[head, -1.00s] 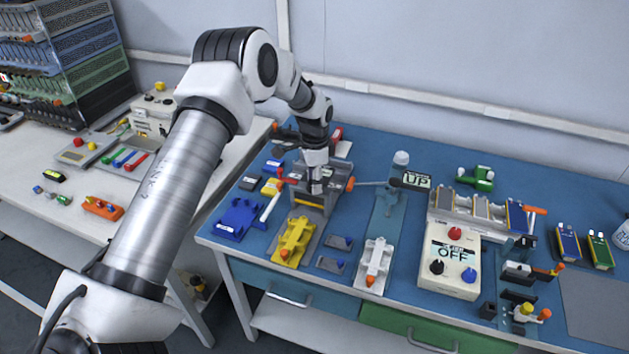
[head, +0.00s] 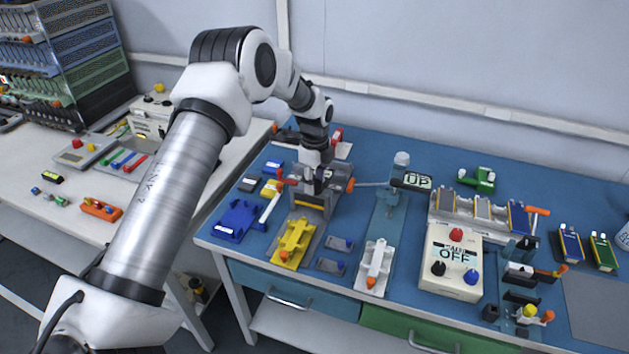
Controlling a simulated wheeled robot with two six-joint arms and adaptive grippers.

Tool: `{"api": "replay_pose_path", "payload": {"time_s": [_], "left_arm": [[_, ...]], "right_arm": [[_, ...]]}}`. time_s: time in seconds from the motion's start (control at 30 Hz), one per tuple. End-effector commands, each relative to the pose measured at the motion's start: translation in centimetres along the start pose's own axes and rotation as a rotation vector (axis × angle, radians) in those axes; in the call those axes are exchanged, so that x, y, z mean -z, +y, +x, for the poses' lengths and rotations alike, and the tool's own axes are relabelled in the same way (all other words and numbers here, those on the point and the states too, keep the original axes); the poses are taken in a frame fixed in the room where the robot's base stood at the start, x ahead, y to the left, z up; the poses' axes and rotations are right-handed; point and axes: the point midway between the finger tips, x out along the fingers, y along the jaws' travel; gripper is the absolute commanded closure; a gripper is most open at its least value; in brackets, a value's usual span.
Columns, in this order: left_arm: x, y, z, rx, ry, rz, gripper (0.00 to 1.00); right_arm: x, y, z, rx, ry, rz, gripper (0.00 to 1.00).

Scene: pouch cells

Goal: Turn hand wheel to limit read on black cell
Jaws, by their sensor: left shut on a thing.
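My left gripper (head: 319,184) points down at the top of a grey bench fixture (head: 312,205) with an orange knob on its right side. It is shut on a part at the fixture's top, which I take to be the hand wheel; the jaws and wrist hide most of it. A small black cell (head: 248,184) lies flat on the blue bench, left of the fixture. I cannot tell whether another cell sits inside the fixture. A control box (head: 451,262) with a red, a black and a blue knob shows "OFF". My right gripper is out of view.
A yellow holder (head: 293,243) and a blue holder (head: 236,220) stand in front of and left of the fixture. A white lever (head: 269,208) is close to its left side.

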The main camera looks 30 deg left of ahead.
Motion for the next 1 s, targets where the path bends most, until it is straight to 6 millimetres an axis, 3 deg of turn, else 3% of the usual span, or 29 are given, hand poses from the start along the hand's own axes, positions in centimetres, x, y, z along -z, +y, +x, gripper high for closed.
{"api": "replay_pose_path", "payload": {"time_s": [0.57,0.6,0.67,1.0], "left_arm": [[0.11,0.39,0.46,-0.013,0.003,0.042,0.92],[0.11,0.39,0.46,-0.013,0.003,0.042,0.50],[0.09,0.36,0.44,-0.012,0.002,0.042,0.32],[0.03,0.09,-0.13,-0.003,0.001,0.042,0.32]], "right_arm": [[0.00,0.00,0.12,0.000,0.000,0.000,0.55],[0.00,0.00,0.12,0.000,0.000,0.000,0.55],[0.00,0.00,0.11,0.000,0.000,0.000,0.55],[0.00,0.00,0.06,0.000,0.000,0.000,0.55]]}}
